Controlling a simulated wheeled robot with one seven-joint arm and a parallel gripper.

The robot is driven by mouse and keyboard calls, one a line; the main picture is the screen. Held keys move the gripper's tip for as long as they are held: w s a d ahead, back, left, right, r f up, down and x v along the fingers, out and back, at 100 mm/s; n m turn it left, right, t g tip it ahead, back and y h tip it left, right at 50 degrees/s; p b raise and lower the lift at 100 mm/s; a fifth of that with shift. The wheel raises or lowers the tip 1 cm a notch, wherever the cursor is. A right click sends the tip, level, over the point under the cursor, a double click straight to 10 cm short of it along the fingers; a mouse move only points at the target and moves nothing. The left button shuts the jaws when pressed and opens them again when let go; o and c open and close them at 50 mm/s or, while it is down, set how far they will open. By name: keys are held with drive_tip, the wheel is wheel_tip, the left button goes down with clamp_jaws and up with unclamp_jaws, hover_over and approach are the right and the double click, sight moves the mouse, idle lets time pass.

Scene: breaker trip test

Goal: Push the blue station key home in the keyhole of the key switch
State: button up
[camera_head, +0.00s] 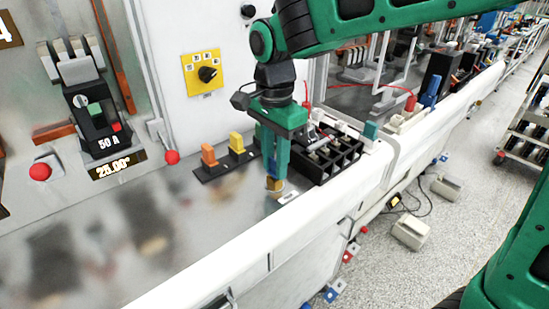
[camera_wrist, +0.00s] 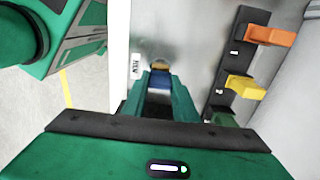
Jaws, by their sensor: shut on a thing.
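My gripper (camera_head: 273,172) points down over the bench near its front edge, shut on the blue station key. The blue key (camera_wrist: 160,80) shows between my fingertips (camera_wrist: 161,92) in the wrist view; in the head view my fingers mostly hide it. The brass-coloured key switch (camera_head: 274,184) is directly below my fingertips, beside a small white label (camera_head: 288,198). In the wrist view the round brass top of the switch (camera_wrist: 160,65) shows just beyond the key. The keyhole is hidden, and I cannot tell how far the key is in it.
A black rack holds an orange key (camera_head: 208,155) and a yellow key (camera_head: 237,143) left of my gripper. A black divided tray (camera_head: 330,160) stands close on the right. A yellow dial plate (camera_head: 203,72) and breaker panel (camera_head: 95,115) are behind. The bench front left is clear.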

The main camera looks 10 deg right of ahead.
drive_tip(key=shift+f, duration=0.45)
drive_tip(key=o, duration=1.1)
drive_tip(key=shift+r, duration=0.1)
wheel_tip(320, 180, up, 11)
drive_tip(key=shift+f, duration=0.2)
